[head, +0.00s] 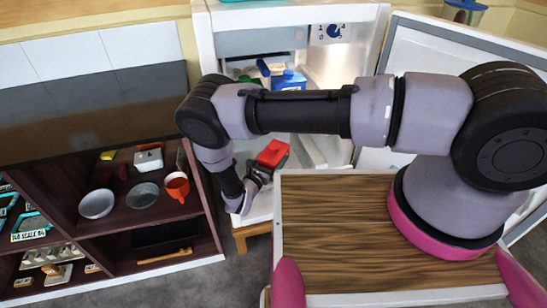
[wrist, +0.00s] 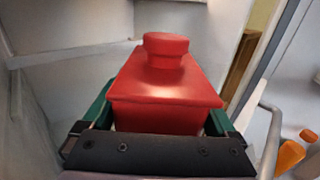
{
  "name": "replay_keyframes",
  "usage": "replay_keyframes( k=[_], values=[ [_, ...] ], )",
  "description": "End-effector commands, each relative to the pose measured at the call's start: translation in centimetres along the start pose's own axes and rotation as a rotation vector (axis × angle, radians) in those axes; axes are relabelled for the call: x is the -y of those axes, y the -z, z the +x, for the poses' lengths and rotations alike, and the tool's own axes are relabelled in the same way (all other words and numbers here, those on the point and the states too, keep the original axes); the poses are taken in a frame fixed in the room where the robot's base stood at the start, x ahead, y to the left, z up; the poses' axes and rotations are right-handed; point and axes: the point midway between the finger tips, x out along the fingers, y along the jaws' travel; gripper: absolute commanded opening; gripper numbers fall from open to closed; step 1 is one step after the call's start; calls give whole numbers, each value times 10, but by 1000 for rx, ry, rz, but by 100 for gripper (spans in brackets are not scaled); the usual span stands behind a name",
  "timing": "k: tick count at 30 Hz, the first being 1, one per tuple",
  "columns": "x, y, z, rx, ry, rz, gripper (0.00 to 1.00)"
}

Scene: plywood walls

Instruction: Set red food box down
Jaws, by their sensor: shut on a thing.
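The red food box (head: 272,153) is in the open lower part of the fridge, just beyond my gripper (head: 260,172). In the wrist view, the box (wrist: 165,90) fills the middle, upright, with a round red cap on top. My gripper (wrist: 160,125) is shut on it, with green finger parts at its left and right sides. The box's underside is hidden, so I cannot tell whether it touches a surface. The white fridge (head: 207,45) stands open around it.
A blue container (head: 289,80) sits on a higher fridge shelf. The open fridge door (head: 430,60) is at the right, with an orange bottle (wrist: 290,155) near it. A dark shelf with bowls and a red mug (head: 177,187) stands at the left.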

Motion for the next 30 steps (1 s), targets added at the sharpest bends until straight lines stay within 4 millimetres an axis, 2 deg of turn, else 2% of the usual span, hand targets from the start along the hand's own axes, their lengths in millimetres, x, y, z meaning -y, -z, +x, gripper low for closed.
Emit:
replay_keyframes(
  k=[8,9,18,20,23,30],
  values=[
    [0,3,0,1,0,0,13],
    [0,3,0,0,1,0,100],
    [0,0,0,0,1,0,100],
    [0,0,-5,-1,-2,0,100],
    [-1,0,-21,-1,-5,0,100],
    [-1,0,-74,-1,-5,0,100]
  ],
)
